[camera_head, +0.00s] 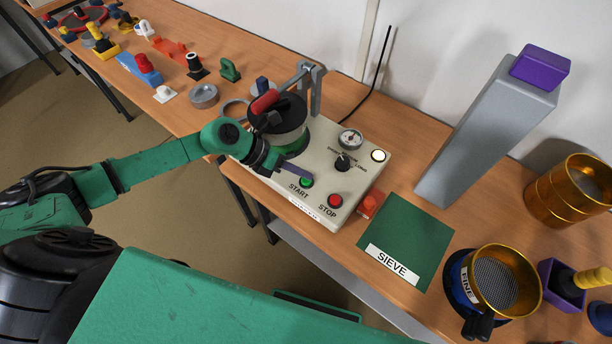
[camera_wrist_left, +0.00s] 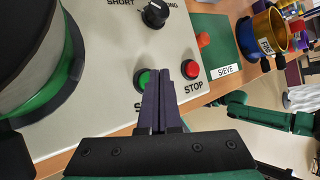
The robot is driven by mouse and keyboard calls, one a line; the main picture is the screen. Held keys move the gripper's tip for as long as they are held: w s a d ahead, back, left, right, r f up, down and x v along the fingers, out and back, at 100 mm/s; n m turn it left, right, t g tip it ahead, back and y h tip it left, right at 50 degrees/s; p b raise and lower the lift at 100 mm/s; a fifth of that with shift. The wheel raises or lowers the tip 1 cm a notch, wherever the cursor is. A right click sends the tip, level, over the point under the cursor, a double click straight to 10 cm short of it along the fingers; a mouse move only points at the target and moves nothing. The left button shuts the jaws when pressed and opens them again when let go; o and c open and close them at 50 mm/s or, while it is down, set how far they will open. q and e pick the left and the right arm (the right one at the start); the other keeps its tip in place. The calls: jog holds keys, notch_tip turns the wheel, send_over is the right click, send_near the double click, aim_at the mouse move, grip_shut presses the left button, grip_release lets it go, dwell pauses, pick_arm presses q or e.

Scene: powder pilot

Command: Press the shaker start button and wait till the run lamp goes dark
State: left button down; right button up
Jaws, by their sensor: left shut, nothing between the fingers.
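The cream shaker box (camera_head: 325,160) stands on the wooden bench. Its green START button (camera_head: 307,182) is at the front edge, beside the red STOP button (camera_head: 335,200). The run lamp (camera_head: 378,156) at the back right glows pale yellow. My left gripper (camera_head: 311,177) is shut and empty, its tips over the panel close to START. In the left wrist view the tips partly cover the START button (camera_wrist_left: 143,78); STOP (camera_wrist_left: 190,69) is just right of them. I cannot tell whether they touch START. A green arm shows at the right there; its gripper is unclear.
A black-lidded pot (camera_head: 285,115) under a clamp sits on the left of the box. A green SIEVE mat (camera_head: 410,240) and a gold-rimmed sieve (camera_head: 500,280) lie to the right. A tall grey block (camera_head: 490,130) stands behind. Several small items fill the far left.

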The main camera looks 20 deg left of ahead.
aim_at(302, 181)
pick_arm(q)
jog(key=shift+r, duration=0.35)
notch_tip(302, 181, up, 6)
jog(key=p, duration=0.4)
jog(key=shift+p, duration=0.3)
dwell(0.3)
